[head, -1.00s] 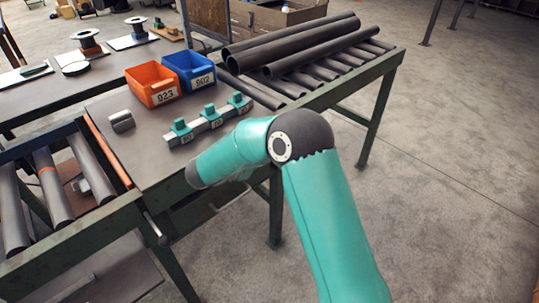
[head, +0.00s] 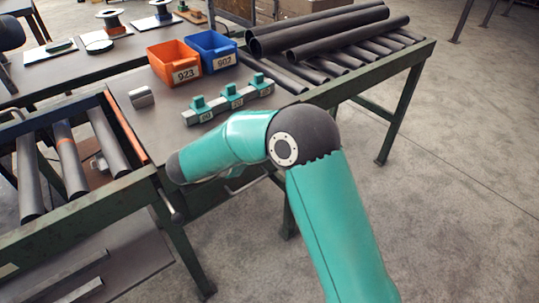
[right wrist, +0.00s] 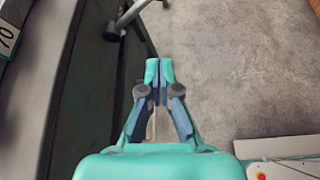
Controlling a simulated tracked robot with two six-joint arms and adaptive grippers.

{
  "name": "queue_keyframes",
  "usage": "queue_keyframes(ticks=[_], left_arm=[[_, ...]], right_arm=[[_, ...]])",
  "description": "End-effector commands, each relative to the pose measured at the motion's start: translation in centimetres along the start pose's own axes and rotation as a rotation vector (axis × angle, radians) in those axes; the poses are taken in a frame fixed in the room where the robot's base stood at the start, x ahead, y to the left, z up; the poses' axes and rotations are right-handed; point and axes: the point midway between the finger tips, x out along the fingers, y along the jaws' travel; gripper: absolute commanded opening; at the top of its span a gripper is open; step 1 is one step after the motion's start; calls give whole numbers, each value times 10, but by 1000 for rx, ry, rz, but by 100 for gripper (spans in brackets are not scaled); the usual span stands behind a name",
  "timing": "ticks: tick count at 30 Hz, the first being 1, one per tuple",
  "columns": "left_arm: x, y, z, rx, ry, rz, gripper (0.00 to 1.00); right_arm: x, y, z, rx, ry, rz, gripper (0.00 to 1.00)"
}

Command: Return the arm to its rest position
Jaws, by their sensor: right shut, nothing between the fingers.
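My right arm (head: 335,225) comes up from the bottom right in the head view and bends at its dark elbow (head: 305,137). Its teal forearm (head: 225,145) points left in front of the bench edge. Its gripper is hidden in the head view. In the right wrist view my right gripper (right wrist: 159,68) is shut and empty, with its fingertips together above the grey floor beside a dark bench side. My left gripper is not in view.
The workbench (head: 150,125) holds an orange bin (head: 172,64), a blue bin (head: 212,52), a row of teal-topped clamps (head: 230,98) and a small grey part (head: 141,97). Dark pipes (head: 340,35) lie on the back rack. A roller stand (head: 68,160) is at left. Floor at right is clear.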

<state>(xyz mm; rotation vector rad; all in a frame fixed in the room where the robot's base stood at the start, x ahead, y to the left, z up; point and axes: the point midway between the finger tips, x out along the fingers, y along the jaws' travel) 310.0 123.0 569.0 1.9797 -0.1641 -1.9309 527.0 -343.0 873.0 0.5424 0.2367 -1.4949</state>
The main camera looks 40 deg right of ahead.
Motion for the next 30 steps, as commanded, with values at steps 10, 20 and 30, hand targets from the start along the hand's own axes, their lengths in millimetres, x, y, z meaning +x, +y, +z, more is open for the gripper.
queue_keyframes(ticks=[10, 20, 30], left_arm=[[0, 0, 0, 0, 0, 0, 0], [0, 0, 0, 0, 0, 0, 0], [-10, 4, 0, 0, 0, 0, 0]], right_arm=[[-16, 0, 0, 0, 0, -1, 0], [-15, 0, 0, 0, 0, 0, 0], [-2, -37, -64, -28, 217, -91, 0]])
